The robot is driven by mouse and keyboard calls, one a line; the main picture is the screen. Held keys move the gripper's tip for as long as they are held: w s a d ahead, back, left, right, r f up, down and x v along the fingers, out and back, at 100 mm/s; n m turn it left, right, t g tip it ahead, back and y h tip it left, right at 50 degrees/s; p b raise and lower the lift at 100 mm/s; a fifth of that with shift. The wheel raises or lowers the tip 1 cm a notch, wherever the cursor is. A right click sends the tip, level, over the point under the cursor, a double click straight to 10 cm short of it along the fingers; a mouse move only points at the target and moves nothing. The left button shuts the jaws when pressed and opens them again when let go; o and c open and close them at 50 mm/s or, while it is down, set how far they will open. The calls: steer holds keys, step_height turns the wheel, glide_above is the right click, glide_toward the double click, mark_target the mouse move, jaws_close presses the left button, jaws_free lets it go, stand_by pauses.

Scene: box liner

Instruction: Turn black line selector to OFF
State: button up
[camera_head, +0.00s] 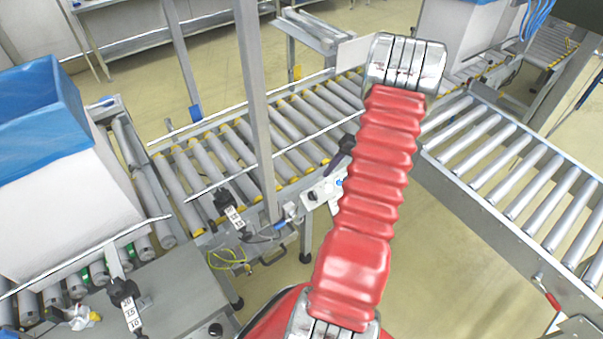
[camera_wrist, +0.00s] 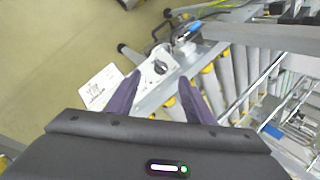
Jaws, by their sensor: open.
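The black line selector (camera_wrist: 160,67) is a small round knob on a pale control box (camera_wrist: 150,76) at the conveyor's side. In the wrist view it lies between the tips of my gripper (camera_wrist: 159,80), whose two dark purple fingers stand apart with nothing held. I cannot tell how far the tips are above the knob, or read which position it points to. In the head view the control box (camera_head: 322,190) sits beside the roller conveyor, left of my red-sleeved arm. My gripper (camera_head: 334,163) shows there as a dark shape just above the box, partly hidden by the arm.
A white card (camera_wrist: 101,87) lies left of the box in the wrist view. A grey post (camera_head: 256,110) rises near the box. Roller conveyors (camera_head: 505,165) run on both sides. A white box with a blue liner (camera_head: 45,105) stands at the left.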

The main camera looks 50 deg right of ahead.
steer(key=w+a+r+n+g+h, duration=0.1)
steer(key=a+r+g, duration=0.1)
steer(key=a+r, duration=1.1)
steer(key=a, duration=0.4)
steer(key=shift+w+r+g+h, duration=0.3)
steer(key=shift+r+g, duration=0.05)
steer(key=shift+g, duration=0.05)
stand_by(0.5)
steer(key=s+a+r+n+t, duration=0.1)
steer(key=a+r+n, duration=0.2)
steer(key=a+r, duration=0.3)
steer(key=s+a+r+n+t+h, duration=0.1)
steer(key=a+r, duration=0.5)
steer(key=a, duration=0.7)
steer(key=s+a+r+n+t+h, duration=0.1)
steer(key=a+r+n, duration=0.4)
steer(key=a, duration=0.5)
steer(key=shift+a+r+n+t, duration=0.15)
steer(key=shift+r+n+t, duration=0.15)
steer(key=shift+r+t, duration=0.45)
steer(key=shift+s+f, duration=0.1)
